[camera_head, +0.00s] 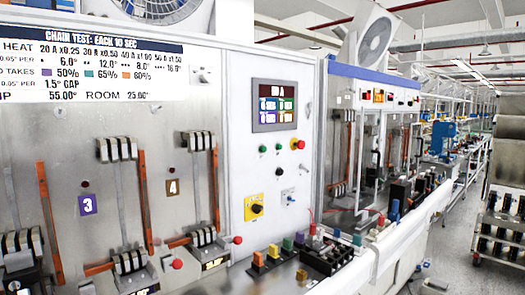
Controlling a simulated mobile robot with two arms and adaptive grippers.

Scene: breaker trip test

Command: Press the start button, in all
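A white control panel (235,190) stands upright in the middle of the view. A black knob (279,171) sits below. Any button labels are too small to read, so I cannot tell which one is the start button. A lit display (274,105) is above them. Neither gripper is in view.
A yellow plate with a black knob (254,207) is lower on the panel. Metal test stations with numbers 3 (87,204) and 4 (172,187) stand left. A bench ledge with coloured breakers (273,251) juts out below. A cart (500,225) stands right, beside open floor.

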